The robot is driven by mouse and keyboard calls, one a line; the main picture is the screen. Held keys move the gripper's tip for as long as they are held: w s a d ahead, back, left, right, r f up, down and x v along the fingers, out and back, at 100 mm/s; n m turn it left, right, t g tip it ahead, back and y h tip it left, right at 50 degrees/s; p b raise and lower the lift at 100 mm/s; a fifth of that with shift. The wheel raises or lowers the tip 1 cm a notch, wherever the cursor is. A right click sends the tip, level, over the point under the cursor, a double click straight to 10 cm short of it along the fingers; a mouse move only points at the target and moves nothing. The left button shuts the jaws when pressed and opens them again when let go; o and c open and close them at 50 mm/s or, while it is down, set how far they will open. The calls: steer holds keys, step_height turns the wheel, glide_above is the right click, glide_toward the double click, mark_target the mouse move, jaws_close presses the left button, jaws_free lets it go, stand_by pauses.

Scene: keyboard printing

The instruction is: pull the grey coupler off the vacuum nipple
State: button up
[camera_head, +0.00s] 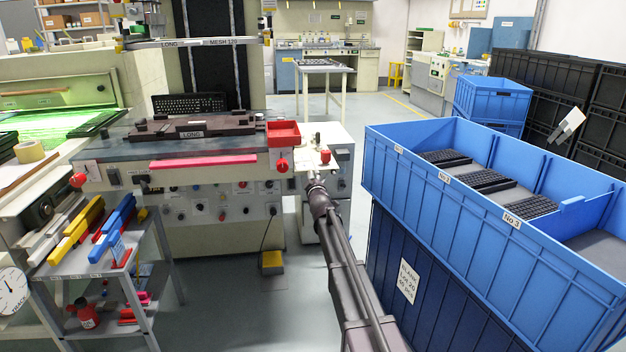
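My arm reaches up from the bottom right, and my gripper (315,178) is at its far end, in front of the small cream side table (337,135) right of the printing machine. The gripper is small and dark here, and I cannot tell whether its fingers are open or shut, or whether they touch anything. A small grey upright fitting (317,139) stands on the side table just beyond the gripper, close to a red knob (325,156). I cannot make out for sure which part is the grey coupler or the vacuum nipple, or whether they are joined.
A blue crate (440,197) holding keyboards stands close on the right of my arm. A rack of coloured squeegees (110,280) is at lower left. A yellow pedal (272,262) lies on the floor.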

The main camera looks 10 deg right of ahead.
jaws_close()
steer(key=shift+s, duration=1.85)
steer(key=shift+s+r+p, duration=0.75)
steer(key=shift+s, duration=0.25)
steer(key=shift+s+r+p, duration=0.75)
steer(key=shift+s, duration=0.25)
